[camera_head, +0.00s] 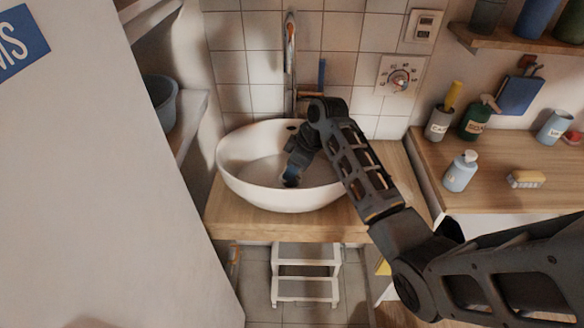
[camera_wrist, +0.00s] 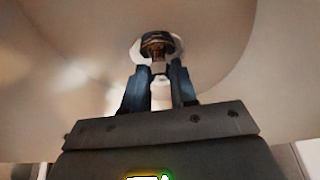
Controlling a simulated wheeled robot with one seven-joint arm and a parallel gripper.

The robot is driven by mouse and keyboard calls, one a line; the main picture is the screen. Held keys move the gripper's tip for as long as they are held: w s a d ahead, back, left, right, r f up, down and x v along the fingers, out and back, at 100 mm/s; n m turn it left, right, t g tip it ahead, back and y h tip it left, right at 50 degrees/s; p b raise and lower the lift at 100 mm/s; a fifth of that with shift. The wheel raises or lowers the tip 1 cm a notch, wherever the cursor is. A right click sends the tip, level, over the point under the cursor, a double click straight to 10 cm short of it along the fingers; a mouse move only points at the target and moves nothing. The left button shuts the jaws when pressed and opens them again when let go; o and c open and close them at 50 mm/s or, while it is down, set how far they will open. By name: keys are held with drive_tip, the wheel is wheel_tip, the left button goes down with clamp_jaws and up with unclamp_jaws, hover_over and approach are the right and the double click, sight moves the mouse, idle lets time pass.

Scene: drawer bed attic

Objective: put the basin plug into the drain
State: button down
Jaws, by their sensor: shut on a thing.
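The white oval basin (camera_head: 240,172) stands on a wooden counter, and its inner wall fills the wrist view (camera_wrist: 60,60). My gripper (camera_head: 291,181) reaches down inside it, low near the bottom. In the wrist view my gripper's blue fingers (camera_wrist: 161,75) are shut on the small knob of the basin plug (camera_wrist: 157,43), a dark, brownish round piece. A pale, bright ring, apparently the drain (camera_wrist: 138,51), shows around and behind the plug. I cannot tell whether the plug touches it or sits in it. My gripper hides the plug and drain in the head view.
A tall metal faucet (camera_head: 290,55) rises behind the basin. On the right counter stand a soap bottle (camera_head: 460,172), a green dispenser (camera_head: 477,118) and a brush (camera_head: 526,179). A white step stool (camera_head: 305,272) stands below. A pale panel (camera_head: 90,170) fills the left.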

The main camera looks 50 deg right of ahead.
drive_tip(key=shift+f, duration=0.15)
drive_tip(key=c, duration=0.9)
unclamp_jaws()
drive_tip(key=v, duration=1.2)
drive_tip(key=shift+b, duration=0.4)
drive_tip(key=shift+s, duration=0.1)
